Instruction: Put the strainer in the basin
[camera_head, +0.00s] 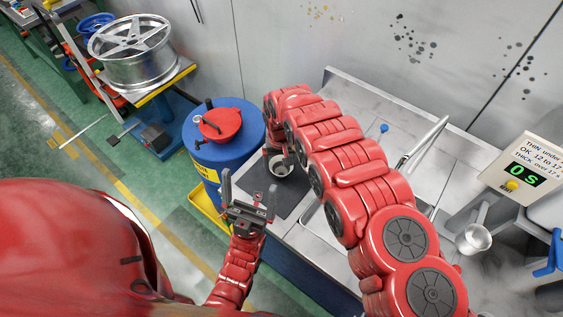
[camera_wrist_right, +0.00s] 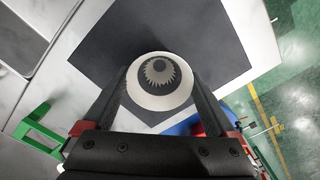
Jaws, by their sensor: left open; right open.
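A round, pale-rimmed cup with a dark, toothed inside, which looks like the strainer (camera_head: 281,166), sits on a dark mat on the bench. In the right wrist view the strainer (camera_wrist_right: 159,97) lies between the fingers of my right gripper (camera_wrist_right: 160,75), which is open. I cannot tell whether the fingers touch it. In the head view my right arm partly hides that gripper. The metal basin (camera_head: 320,222) is sunk in the bench, partly behind my right arm; its edge shows at the upper left of the right wrist view (camera_wrist_right: 28,45). My left gripper (camera_head: 249,190) is open and empty, left of the mat.
A dark mat (camera_head: 262,193) lies on the bench. A blue drum (camera_head: 225,145) with a red lid stands left of it. A faucet (camera_head: 425,143) rises behind the basin. A metal cup (camera_head: 474,238) and a display (camera_head: 524,175) are at the right.

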